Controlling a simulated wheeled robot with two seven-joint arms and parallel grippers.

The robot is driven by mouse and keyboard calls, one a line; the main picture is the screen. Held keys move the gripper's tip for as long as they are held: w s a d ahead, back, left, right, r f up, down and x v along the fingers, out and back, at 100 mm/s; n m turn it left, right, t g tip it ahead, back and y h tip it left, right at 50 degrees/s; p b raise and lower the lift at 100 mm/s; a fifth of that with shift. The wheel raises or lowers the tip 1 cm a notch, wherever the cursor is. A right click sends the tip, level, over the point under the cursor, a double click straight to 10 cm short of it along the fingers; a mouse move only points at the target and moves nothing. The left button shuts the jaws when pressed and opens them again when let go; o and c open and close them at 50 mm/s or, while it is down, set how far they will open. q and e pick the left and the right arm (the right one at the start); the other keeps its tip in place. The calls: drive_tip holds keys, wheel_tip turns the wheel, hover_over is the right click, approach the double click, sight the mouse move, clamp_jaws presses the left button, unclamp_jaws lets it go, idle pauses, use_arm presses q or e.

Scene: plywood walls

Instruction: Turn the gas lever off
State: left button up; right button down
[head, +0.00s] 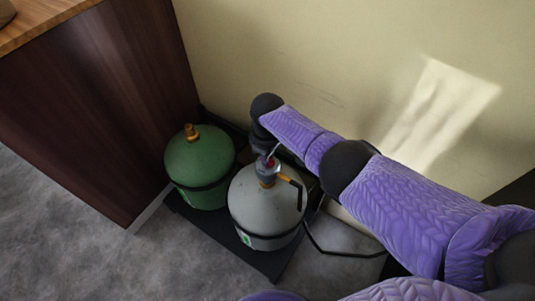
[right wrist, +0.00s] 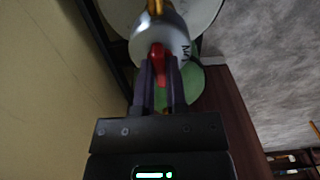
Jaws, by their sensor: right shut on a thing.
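The gas lever (right wrist: 157,52) is small and red, on a grey valve body (right wrist: 175,38) with dark lettering. In the head view the lever shows only as a small red spot (head: 270,162) on top of the grey gas bottle (head: 258,213), partly hidden by my gripper. My right gripper (right wrist: 159,74) reaches it from the wall side, its two dark fingers one on each side of the lever and shut on it. My left gripper is in neither view.
A green gas bottle (head: 199,168) with a brass valve stands left of the grey one. Both stand on a dark base (head: 262,266). A black hose (head: 335,252) runs right. A brown cabinet (head: 85,110) is at the left, a pale wall (head: 330,60) behind.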

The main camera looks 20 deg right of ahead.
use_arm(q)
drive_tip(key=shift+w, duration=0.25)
use_arm(e)
drive_tip(key=c, duration=0.7)
unclamp_jaws()
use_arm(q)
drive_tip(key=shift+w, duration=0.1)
use_arm(e)
drive_tip(key=shift+o, duration=0.2)
drive_tip(key=shift+r, duration=0.25)
use_arm(q)
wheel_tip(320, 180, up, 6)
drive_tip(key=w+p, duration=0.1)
drive_tip(key=p, duration=0.6)
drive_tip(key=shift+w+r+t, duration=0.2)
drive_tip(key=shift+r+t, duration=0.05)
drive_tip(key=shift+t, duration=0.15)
use_arm(e)
wheel_tip(320, 180, up, 9)
drive_tip(key=shift+r, duration=0.2)
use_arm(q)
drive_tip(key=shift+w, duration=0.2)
